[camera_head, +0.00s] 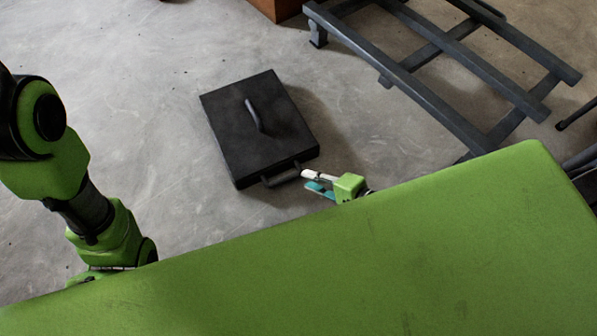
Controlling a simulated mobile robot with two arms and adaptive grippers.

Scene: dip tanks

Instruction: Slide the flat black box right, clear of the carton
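The flat black box (240,135) lies on the grey floor, turned a little in the picture. It has a bar handle (254,115) on its top and another handle (281,178) on its near side. My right gripper (307,179) is just right of the near-side handle, with its fingers pointing left at it. One white and one teal finger show, with a small gap between them and nothing seen in it. Whether a finger touches the handle is not clear. My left arm comes in from the left; its gripper is not visible.
A brown block (276,8), perhaps the carton, is cut off by the top edge, apart from the box. A dark metal frame (430,100) stands at the upper right. Bare floor (365,130) lies between box and frame. My green body covers the foreground.

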